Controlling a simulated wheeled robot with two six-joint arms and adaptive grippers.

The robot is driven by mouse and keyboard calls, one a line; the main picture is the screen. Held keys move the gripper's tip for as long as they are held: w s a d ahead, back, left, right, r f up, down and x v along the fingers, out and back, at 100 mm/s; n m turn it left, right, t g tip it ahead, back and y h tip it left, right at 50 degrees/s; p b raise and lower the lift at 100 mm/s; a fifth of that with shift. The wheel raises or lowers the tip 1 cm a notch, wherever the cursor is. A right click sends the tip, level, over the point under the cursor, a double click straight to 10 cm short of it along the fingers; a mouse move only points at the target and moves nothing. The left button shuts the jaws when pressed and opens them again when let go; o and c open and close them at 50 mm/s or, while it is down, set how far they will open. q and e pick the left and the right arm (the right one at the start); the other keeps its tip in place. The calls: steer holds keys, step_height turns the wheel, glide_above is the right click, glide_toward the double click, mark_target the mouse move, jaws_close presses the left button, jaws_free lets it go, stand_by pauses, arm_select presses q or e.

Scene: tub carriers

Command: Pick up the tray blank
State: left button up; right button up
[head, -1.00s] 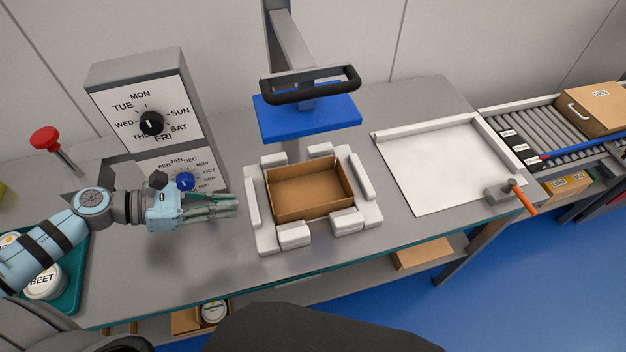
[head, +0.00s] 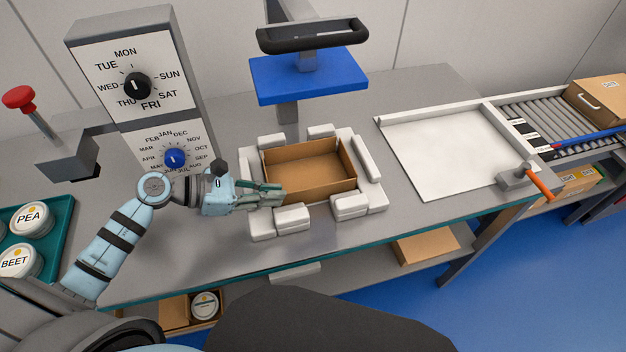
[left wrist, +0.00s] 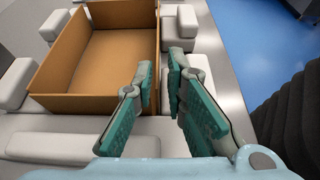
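The tray blank (head: 308,171) is a brown cardboard tray with low raised walls. It sits between white corner and side blocks (head: 367,158) on a grey-white plate on the bench. My left gripper (head: 282,196) is at the tray's near left corner in the head view. In the left wrist view my left gripper (left wrist: 163,82) has its two teal-padded fingers apart with nothing clamped. There, one wall of the tray (left wrist: 157,45) runs toward the gap between the fingertips. I cannot tell whether the fingers touch it. My right gripper is not in view.
A blue press plate (head: 308,76) with a black handle hangs behind the tray. A dial box (head: 140,95) and a red-knobbed lever (head: 19,97) stand left. A teal tray (head: 62,240) holds labelled tubs. A white board (head: 450,150) and roller conveyor lie right.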

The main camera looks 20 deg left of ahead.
arm_select(q)
steer(key=x, duration=0.5)
steer(key=shift+w, duration=0.35)
steer(key=shift+s+a+r, duration=0.1)
steer(key=shift+s+a, duration=0.1)
steer(key=shift+s, duration=0.05)
jaws_close()
steer(key=shift+w, duration=0.1)
